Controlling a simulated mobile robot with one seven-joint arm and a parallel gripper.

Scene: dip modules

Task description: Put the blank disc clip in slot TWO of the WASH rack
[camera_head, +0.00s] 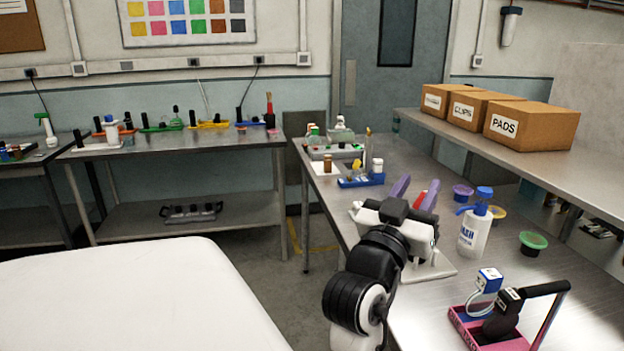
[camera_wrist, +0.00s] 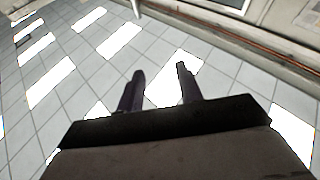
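My gripper (camera_head: 416,190) is raised over the right-hand metal bench in the head view, its two purple-grey fingers pointing up and apart. In the wrist view the fingers of my gripper (camera_wrist: 160,70) are spread, with nothing between them. I cannot make out a blank disc clip in either view. No rack reads clearly as WASH. A white bottle (camera_head: 474,236) with a blue pump and lettering like WASH stands right of my gripper. A pink rack (camera_head: 484,335) with a dark handled tool and a blue-and-white block sits at the bottom right; its slot labels are unreadable.
Small purple (camera_head: 462,193) and green (camera_head: 533,242) cups stand near the bottle. A blue rack (camera_head: 361,180) stands beyond my gripper. Cardboard boxes, one marked PADS (camera_head: 530,127), sit on the raised shelf (camera_head: 540,166). A back bench (camera_head: 180,144) holds several coloured racks.

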